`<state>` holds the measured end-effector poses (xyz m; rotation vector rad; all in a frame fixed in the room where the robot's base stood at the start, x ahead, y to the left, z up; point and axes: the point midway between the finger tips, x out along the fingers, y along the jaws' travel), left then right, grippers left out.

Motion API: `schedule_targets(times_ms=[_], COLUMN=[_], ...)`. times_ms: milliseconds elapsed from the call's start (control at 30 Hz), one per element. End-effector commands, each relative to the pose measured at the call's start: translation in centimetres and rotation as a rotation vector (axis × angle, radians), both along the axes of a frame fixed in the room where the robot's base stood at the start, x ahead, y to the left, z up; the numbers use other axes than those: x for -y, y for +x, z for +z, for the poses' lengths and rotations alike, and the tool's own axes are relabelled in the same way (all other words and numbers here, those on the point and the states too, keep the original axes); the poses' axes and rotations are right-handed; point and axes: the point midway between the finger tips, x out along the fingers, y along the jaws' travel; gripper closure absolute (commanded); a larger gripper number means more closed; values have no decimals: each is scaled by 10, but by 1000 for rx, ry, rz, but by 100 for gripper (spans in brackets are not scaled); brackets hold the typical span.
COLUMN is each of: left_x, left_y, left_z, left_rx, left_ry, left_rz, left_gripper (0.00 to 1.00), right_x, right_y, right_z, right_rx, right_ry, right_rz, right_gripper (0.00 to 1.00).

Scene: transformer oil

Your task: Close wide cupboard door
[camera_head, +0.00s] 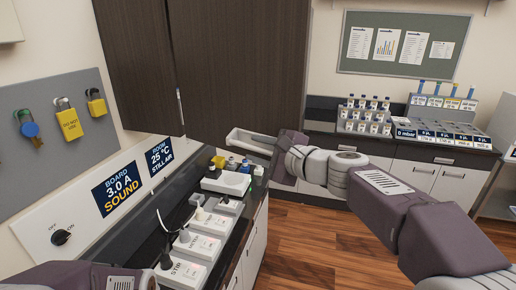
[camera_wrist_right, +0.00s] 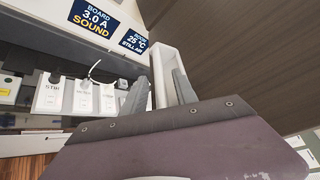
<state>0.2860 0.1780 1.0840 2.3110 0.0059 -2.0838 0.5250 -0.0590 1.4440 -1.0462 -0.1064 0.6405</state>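A wide dark brown wood panel of the cupboard (camera_head: 240,65) hangs at the top middle of the head view. A narrower brown panel (camera_head: 132,60) meets it on the left, and a thin upright handle (camera_head: 180,106) shows near their seam. I cannot tell exactly how far the door stands open. The brown panel also fills the upper right of the right wrist view (camera_wrist_right: 245,55).
A bench with white switch boxes (camera_head: 205,243) runs along the left. Padlocks (camera_head: 68,122) hang on a grey board. A back counter (camera_head: 385,147) holds bottles. The wooden floor (camera_head: 315,238) is clear.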

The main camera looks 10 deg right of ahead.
Motion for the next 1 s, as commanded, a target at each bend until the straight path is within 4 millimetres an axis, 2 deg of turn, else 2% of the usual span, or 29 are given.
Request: schedule_targets(times_ms=[67,100,200,1000], left_x=[0,0,0,0], left_y=[0,0,0,0], left_z=[0,0,0,0], left_rx=[0,0,0,0], left_ry=[0,0,0,0], left_rz=[0,0,0,0], left_gripper=[79,79,79,79], right_x=[0,0,0,0], right_y=[0,0,0,0], right_z=[0,0,0,0], right_rx=[0,0,0,0], right_ry=[0,0,0,0], right_rz=[0,0,0,0], right_gripper=[66,71,99,100])
